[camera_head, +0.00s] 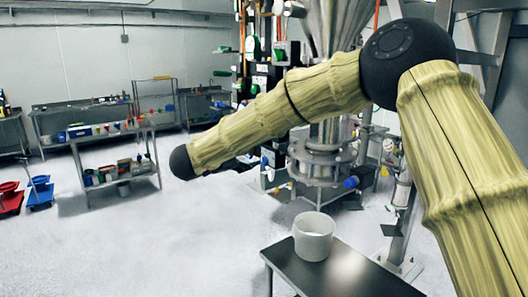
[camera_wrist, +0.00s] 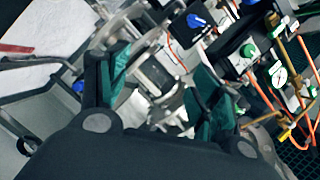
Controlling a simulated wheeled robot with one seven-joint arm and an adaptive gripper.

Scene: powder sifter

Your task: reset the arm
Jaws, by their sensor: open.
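My arm, in yellowish sleeves with dark joints, reaches across the head view from the right edge toward the middle left. Its gripper end is not visible there, beyond the dark joint. In the wrist view my gripper (camera_wrist: 160,90) shows with its two dark, green-padded fingers spread apart and nothing between them. Behind the fingers is the metal sifter machine (camera_wrist: 135,105), tilted in the picture and blurred. In the head view the sifter (camera_head: 322,160) stands behind my arm, which hides part of it.
A white container (camera_head: 313,236) stands on a dark metal table (camera_head: 345,275) at the lower middle. Valves and hoses (camera_wrist: 278,75) are close by on the right of the wrist view. Steel shelves (camera_head: 118,172) stand at the left back. The pale floor (camera_head: 170,240) at left is clear.

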